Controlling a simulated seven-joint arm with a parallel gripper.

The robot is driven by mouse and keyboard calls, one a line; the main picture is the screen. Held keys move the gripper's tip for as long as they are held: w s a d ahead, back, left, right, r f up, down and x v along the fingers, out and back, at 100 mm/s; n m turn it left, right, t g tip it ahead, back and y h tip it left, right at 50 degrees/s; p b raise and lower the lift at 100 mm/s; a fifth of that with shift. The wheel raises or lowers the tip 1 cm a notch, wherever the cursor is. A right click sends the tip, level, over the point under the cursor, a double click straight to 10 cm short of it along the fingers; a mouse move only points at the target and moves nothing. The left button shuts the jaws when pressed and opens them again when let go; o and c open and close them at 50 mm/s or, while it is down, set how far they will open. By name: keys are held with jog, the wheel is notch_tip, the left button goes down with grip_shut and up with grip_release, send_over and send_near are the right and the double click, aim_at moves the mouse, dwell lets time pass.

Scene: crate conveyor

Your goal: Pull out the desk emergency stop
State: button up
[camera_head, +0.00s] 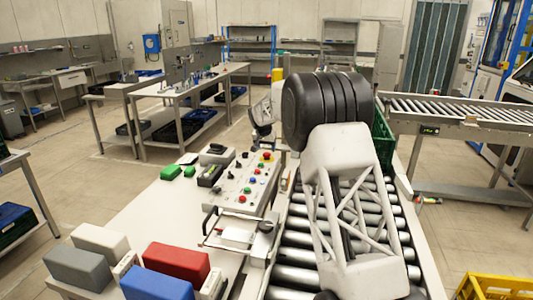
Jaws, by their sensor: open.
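The desk emergency stop (267,156) is a small red button on a yellow base at the far right corner of the grey control panel (225,203). The panel lies on the white desk and also carries several green, blue, red and black knobs and buttons. My gripper (264,134) is at the end of my arm, just beyond and above the emergency stop, and is open. It looks apart from the button, but the gap is hard to judge. Its fingertips are small and partly hidden behind the arm.
A roller conveyor (295,253) runs along the right of the desk, with a green crate (383,140) partly behind my arm. Red (177,262), blue (156,284), grey (79,268) and white (101,240) blocks stand at the near left. A yellow crate (497,287) is at the lower right.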

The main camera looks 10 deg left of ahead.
aim_at(267, 153)
jog(key=shift+x, duration=1.9)
